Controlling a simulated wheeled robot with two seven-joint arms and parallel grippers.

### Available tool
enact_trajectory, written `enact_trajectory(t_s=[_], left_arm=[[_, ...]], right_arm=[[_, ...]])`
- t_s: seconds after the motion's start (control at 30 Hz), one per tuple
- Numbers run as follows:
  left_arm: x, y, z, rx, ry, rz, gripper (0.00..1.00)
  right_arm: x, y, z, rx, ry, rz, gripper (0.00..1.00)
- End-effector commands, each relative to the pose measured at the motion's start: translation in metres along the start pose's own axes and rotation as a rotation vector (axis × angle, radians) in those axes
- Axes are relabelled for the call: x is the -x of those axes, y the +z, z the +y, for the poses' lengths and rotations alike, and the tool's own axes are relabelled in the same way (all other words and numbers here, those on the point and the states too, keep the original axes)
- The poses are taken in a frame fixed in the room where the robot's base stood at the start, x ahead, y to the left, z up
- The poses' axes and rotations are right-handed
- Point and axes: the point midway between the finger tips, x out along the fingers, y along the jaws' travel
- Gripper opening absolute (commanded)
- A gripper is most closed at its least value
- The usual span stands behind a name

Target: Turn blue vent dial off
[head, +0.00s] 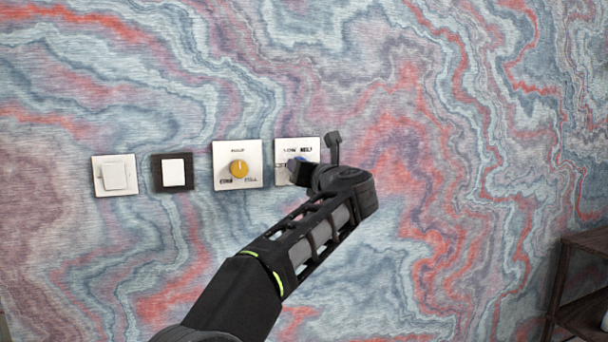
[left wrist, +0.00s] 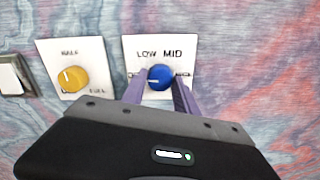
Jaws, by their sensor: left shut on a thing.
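The blue vent dial (left wrist: 160,76) sits on a white wall plate marked LOW and MID (left wrist: 140,45). Its white pointer line is turned toward the left in the left wrist view. In the head view the plate (head: 283,151) is partly covered by my left arm, and only a sliver of blue shows. My left gripper (left wrist: 160,88) has its two fingers on either side of the dial and is shut on it. Some lettering on the plate is hidden behind the fingers. My right gripper is in neither view.
To the left on the wall are a yellow dial (head: 239,169) on a white plate, a white switch in a dark frame (head: 173,172) and a white switch (head: 115,176). A dark wooden shelf (head: 585,310) stands at the lower right. The wall right of my arm is bare.

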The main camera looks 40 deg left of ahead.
Motion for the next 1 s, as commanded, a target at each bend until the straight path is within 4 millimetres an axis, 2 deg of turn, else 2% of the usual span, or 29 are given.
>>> enact_trajectory(t_s=[0.6, 0.63, 0.87, 1.0], left_arm=[[-0.0002, -0.0025, -0.0015, 0.06, -0.001, 0.005, 0.0], [-0.0001, -0.0025, -0.0015, 0.06, -0.001, 0.005, 0.37], [-0.0001, -0.0013, -0.0008, 0.059, 0.0, 0.003, 0.56], [0.0, -0.0009, -0.0005, 0.059, 0.0, 0.002, 0.57]], right_arm=[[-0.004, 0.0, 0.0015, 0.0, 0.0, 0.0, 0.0], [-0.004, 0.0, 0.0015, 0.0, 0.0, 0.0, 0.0], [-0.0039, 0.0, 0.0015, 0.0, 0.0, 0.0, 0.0], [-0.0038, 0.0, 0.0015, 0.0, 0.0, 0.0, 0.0]])
